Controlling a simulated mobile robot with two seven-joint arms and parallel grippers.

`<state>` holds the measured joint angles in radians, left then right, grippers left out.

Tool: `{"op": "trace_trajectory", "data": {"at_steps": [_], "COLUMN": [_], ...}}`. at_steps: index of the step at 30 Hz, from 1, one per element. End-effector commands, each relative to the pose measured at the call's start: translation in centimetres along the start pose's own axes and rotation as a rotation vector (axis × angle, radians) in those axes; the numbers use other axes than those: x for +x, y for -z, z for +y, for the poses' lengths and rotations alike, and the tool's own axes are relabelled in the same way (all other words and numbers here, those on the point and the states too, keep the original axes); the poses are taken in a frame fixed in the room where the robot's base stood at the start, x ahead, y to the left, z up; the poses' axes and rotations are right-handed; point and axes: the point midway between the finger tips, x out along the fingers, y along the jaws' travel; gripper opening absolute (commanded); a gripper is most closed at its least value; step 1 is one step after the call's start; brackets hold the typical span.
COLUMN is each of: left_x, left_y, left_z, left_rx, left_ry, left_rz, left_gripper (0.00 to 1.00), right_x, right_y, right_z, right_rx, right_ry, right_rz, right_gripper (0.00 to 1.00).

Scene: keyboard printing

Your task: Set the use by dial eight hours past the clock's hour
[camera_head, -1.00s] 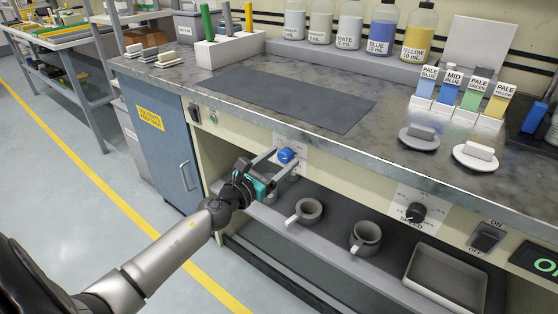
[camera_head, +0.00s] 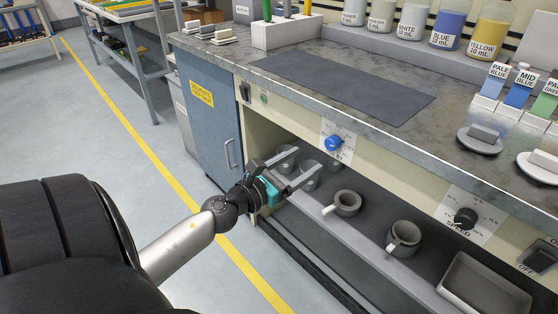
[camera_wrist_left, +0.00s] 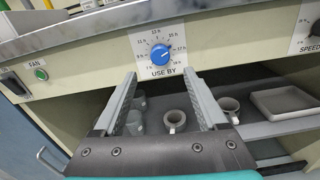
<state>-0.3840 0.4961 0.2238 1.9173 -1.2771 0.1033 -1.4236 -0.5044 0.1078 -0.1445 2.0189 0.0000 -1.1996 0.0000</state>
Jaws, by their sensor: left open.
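The blue use by dial (camera_head: 334,143) sits on a white scale plate on the bench's front panel. In the left wrist view the dial (camera_wrist_left: 160,54) shows beyond and between the fingertips, above the words USE BY. Its pointer is too small to read surely; the hour marks around it are partly legible. My left gripper (camera_head: 306,163) is open and empty, below and left of the dial and apart from it. Its two fingers (camera_wrist_left: 160,78) point toward the panel in the left wrist view. No clock shows in these frames. My right gripper is not in view.
A speed knob (camera_head: 465,217) and a switch (camera_head: 540,257) lie right along the panel. A green button (camera_head: 264,98) is at left. The shelf below holds grey mugs (camera_head: 347,203) and a tray (camera_head: 484,289). The bench edge overhangs the panel.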

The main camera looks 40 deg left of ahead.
Motion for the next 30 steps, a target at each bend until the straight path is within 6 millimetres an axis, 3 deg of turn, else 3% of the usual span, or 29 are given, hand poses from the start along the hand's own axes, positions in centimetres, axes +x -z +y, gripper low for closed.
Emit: {"op": "trace_trajectory", "data": {"at_steps": [6,12,30], "left_x": [-3.6,-5.8,-6.5], "left_y": [0.2,0.1,0.0], "left_z": [0.0,0.0,0.0], "left_rx": [-0.002,-0.002,0.0], "left_ry": [-0.002,-0.001,0.0], "left_rz": [0.002,0.001,0.001], "left_gripper": [0.75,0.75,0.75], "right_x": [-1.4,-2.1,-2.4], "right_y": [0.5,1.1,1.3], "right_z": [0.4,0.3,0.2], "right_rx": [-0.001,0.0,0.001], "right_ry": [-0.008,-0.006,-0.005], "right_rz": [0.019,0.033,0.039], "right_gripper": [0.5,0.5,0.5]}}
